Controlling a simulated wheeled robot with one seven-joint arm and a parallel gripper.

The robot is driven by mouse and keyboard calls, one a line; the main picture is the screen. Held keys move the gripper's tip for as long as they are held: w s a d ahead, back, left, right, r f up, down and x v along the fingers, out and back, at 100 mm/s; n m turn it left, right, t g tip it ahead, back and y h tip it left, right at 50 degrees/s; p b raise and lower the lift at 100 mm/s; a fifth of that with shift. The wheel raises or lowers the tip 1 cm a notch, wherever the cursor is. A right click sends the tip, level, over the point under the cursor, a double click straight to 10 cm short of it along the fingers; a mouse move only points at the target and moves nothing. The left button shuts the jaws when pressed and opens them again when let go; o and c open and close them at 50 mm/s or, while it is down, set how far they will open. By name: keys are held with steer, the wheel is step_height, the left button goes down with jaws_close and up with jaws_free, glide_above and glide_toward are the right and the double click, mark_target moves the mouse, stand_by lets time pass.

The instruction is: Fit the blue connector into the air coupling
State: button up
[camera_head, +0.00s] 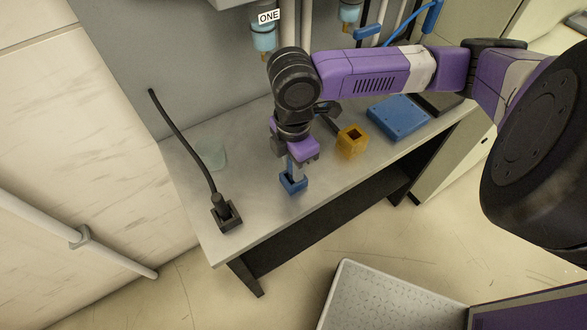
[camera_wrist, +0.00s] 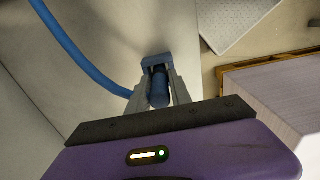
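My gripper (camera_head: 291,172) points down over the front of the table, at a small blue block (camera_head: 293,184) standing there. The block also shows at the fingertips in the wrist view (camera_wrist: 154,61). A blue cylinder, which looks like the blue connector (camera_wrist: 159,92), lies between my two fingers (camera_wrist: 160,80), its dark end towards the block. I cannot tell whether the fingers touch it or how deep it sits. A blue hose (camera_wrist: 78,48) runs from the upper left to behind the left finger. Which part is the air coupling is not clear.
A black plug stands in a black socket (camera_head: 227,217) at the table's left corner, its cable rising left. An orange open-topped block (camera_head: 352,141) and a flat blue box (camera_head: 398,117) stand right of my gripper. A blue hose (camera_head: 403,22) hangs at the back. Table between plug and gripper is clear.

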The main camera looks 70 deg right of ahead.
jaws_close()
steer(key=shift+r, duration=0.1)
